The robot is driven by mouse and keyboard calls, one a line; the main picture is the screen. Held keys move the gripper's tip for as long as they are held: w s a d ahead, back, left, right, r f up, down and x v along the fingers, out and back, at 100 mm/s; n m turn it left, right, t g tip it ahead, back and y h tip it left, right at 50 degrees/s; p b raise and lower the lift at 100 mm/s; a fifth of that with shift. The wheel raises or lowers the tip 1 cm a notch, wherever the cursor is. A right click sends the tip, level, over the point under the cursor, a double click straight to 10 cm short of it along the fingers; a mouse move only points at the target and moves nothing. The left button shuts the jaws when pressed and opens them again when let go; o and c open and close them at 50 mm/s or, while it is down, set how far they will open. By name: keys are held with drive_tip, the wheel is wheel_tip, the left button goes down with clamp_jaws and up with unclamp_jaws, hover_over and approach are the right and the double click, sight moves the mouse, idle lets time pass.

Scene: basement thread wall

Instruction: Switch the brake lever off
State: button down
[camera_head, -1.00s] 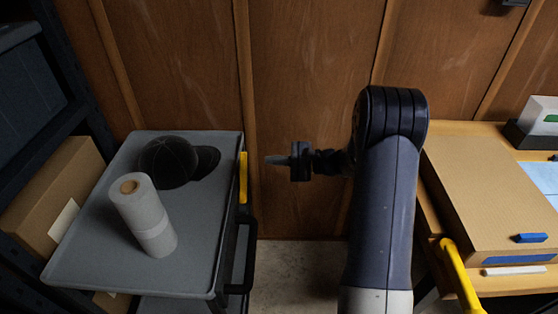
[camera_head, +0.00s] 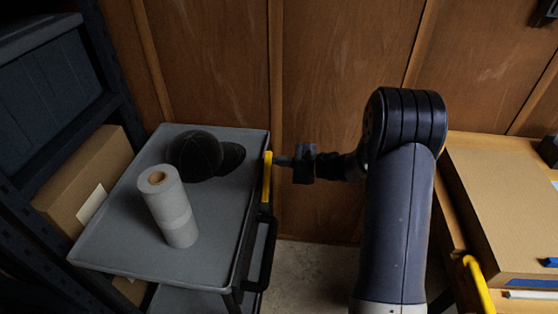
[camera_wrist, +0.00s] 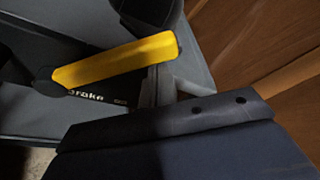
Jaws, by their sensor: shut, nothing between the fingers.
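The brake lever (camera_head: 267,178) is a yellow bar on the right side of the grey cart (camera_head: 105,252). In the wrist view the lever (camera_wrist: 115,61) runs from a dark pivot at its left, rising slightly to its right end. A dark plate (camera_wrist: 95,97) below it reads "Brake"; smaller print beside the word is too small to read. My gripper (camera_head: 282,161) is shut and empty, pointing left, just right of the lever's upper end. I cannot tell whether it touches the lever. In the wrist view, my dark gripper body fills the lower part.
On the cart stand a dark cap (camera_head: 196,155) and a grey roll (camera_head: 170,212). A shelf with a cardboard box (camera_head: 85,180) is at the left. A wooden table (camera_head: 455,260) with a large flat box (camera_head: 510,215) and another yellow handle (camera_head: 480,285) is at the right. Wood panels close the back.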

drive_tip(key=shift+s+b, duration=0.1)
drive_tip(key=shift+b, duration=0.4)
drive_tip(key=s+a+r+n+t+y+b, duration=0.1)
drive_tip(key=s+r+n+b, duration=0.3)
drive_tip(key=b, duration=1.5)
drive_tip(key=shift+s+a+r+n+t+y, duration=0.15)
drive_tip(key=shift+s+a+n+t+y, duration=0.4)
drive_tip(key=shift+s+n, duration=1.3)
drive_tip(key=shift+s+d+r, duration=0.1)
drive_tip(key=shift+s+d, duration=0.15)
drive_tip(key=shift+m, duration=0.25)
drive_tip(key=p+v, duration=0.1)
drive_tip(key=v, duration=0.9)
drive_tip(key=shift+s+d+p, duration=0.3)
